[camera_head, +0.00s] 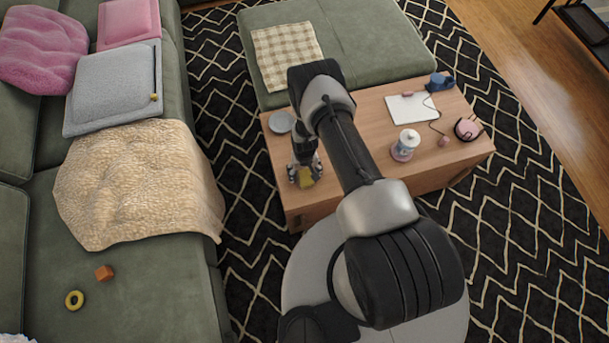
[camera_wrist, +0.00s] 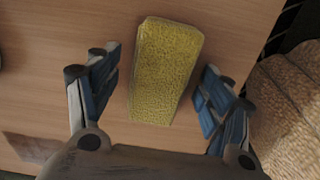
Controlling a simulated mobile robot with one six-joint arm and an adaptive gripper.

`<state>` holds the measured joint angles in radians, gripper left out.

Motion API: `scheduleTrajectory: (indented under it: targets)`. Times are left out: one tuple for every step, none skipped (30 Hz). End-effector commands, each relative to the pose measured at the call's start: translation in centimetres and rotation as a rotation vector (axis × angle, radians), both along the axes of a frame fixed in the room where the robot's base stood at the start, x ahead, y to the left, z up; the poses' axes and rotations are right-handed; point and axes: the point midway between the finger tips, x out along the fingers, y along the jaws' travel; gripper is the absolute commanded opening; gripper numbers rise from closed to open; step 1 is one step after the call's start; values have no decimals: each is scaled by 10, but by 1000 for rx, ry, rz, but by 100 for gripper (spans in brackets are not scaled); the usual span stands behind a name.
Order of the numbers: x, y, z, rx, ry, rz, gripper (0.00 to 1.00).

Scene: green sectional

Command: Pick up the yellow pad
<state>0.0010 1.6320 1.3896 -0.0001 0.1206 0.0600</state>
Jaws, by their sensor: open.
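The yellow pad (camera_wrist: 163,75) is a rough-textured block lying on the wooden table (camera_wrist: 60,25). In the wrist view it stands between the two blue-lined fingers of my gripper (camera_wrist: 157,98), with a gap on each side. My gripper is open and empty. In the head view my gripper (camera_head: 305,174) points down over the near left part of the table (camera_head: 362,150), and the yellow pad (camera_head: 306,181) shows at its fingertips, partly hidden by them.
On the table a grey plate (camera_head: 281,122) lies behind my gripper. The green sofa (camera_head: 150,290) with a beige blanket (camera_head: 135,185) is left.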

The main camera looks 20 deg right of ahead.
Motion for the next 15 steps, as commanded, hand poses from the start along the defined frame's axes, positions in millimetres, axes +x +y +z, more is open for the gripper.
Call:
scheduleTrajectory:
  targets:
    - [1, 0, 0, 0, -1, 0, 73]
    - [1, 0, 1, 0, -1, 0, 73]
    - [1, 0, 1, 0, -1, 0, 73]
    - [1, 0, 1, 0, -1, 0, 73]
    - [1, 0, 1, 0, -1, 0, 73]
    - [1, 0, 1, 0, -1, 0, 71]
    - [1, 0, 2, 0, -1, 0, 69]
    - [1, 0, 2, 0, -1, 0, 67]
    - [1, 0, 2, 0, -1, 0, 64]
    - [1, 0, 2, 0, -1, 0, 62]
    - [1, 0, 2, 0, -1, 0, 60]
    - [1, 0, 2, 0, -1, 0, 57]
    - [1, 0, 2, 0, -1, 0, 55]
    - [1, 0, 2, 0, -1, 0, 53]
    - [1, 0, 2, 0, -1, 0, 51]
